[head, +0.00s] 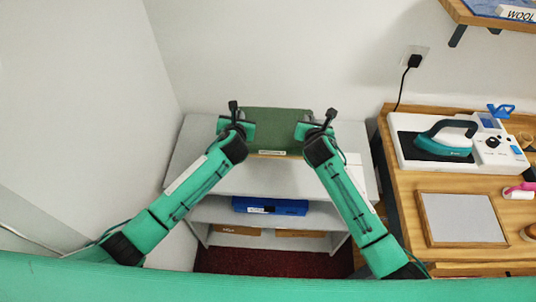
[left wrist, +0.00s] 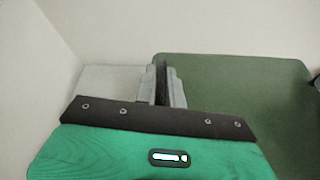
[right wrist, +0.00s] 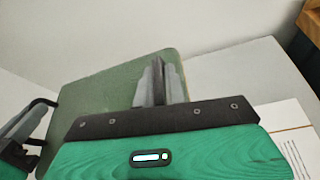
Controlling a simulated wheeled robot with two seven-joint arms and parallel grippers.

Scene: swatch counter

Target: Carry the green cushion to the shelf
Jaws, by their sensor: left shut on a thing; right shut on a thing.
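The green cushion (head: 275,124) is a dark green rectangular block above the top of the light grey shelf (head: 200,150). I cannot tell whether it touches the shelf top. My left gripper (head: 236,124) is shut on the cushion's left edge. My right gripper (head: 312,128) is shut on its right edge. The cushion also shows in the left wrist view (left wrist: 245,85), to the right of the fingers, and in the right wrist view (right wrist: 105,95), to their left. The cushion's underside is hidden.
A blue box (head: 270,206) stands on the shelf's lower level, with brown boxes below. A wooden table (head: 408,190) at the right holds an iron (head: 445,138) on its station and a framed grey pad (head: 462,218). A white sheet (right wrist: 288,135) lies on the shelf top at the right.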

